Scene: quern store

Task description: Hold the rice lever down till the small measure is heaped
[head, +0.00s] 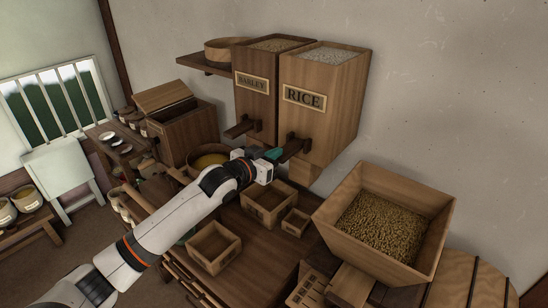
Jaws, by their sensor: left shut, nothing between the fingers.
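The rice bin (319,116), a wooden box labelled RICE with pale grain at its top, stands at the back against the wall. Its dark wooden lever (294,145) sticks out from the lower front. My left gripper (279,153) is shut and empty, with its tips right at the outer end of this lever. I cannot tell whether they touch it. The small measure (295,222), a little square wooden box, sits on the bench below and to the right of the gripper. I see no heap in it. My right gripper is not in view.
The barley bin (255,101) with its own lever (239,128) stands left of the rice bin. Two larger wooden boxes (214,247) (262,218) sit near the small measure. A big hopper of brown grain (384,222) stands at the right. A bowl (208,160) is behind my left arm.

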